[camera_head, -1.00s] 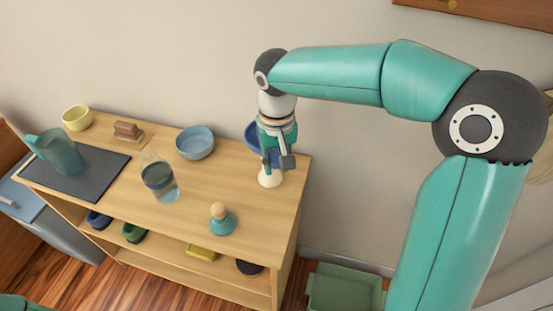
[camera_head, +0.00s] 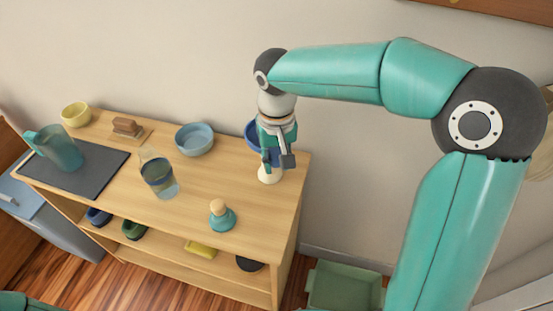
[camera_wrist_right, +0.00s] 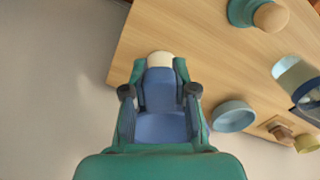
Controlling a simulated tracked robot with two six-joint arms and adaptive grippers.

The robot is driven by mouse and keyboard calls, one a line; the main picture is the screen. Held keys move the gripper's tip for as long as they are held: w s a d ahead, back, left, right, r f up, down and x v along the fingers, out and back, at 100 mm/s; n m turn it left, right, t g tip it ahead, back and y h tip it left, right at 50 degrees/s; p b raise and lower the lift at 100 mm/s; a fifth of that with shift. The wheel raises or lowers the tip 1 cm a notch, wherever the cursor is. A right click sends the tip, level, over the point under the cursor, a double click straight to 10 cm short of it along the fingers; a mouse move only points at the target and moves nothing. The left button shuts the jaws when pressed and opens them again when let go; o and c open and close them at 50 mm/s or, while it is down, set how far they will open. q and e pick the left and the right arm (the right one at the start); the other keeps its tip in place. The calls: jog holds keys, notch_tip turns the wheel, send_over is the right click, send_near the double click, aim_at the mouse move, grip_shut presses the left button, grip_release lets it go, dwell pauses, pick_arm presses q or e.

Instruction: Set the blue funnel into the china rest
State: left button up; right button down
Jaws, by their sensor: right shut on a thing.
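My right gripper (camera_head: 277,160) is shut on the blue funnel (camera_head: 253,135) over the right end of the shelf top. In the right wrist view, the funnel (camera_wrist_right: 160,120) sits between the two fingers (camera_wrist_right: 160,92), its wide part towards the palm. The cream-white china rest (camera_head: 270,173) stands on the wood directly below the gripper. It also shows just beyond the funnel's narrow end in the wrist view (camera_wrist_right: 160,59). The fingers hide the spout, so I cannot tell whether it is inside the rest. My left gripper is out of view.
A pale blue bowl (camera_head: 195,139), a glass vessel (camera_head: 158,174) and a teal wooden-topped object (camera_head: 221,216) stand to the left.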

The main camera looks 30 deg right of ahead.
jog(key=shift+f+b, duration=1.25)
jog(key=shift+f, duration=0.4)
dwell(0.5)
jog(key=c, duration=0.6)
grip_release()
jog(key=shift+o, duration=0.2)
jog(key=shift+r, duration=0.25)
jog(key=shift+r+p, duration=1.85)
jog(key=shift+r, duration=0.05)
jog(key=shift+r, duration=0.15)
jog(key=shift+r, duration=0.1)
notch_tip(320, 180, up, 12)
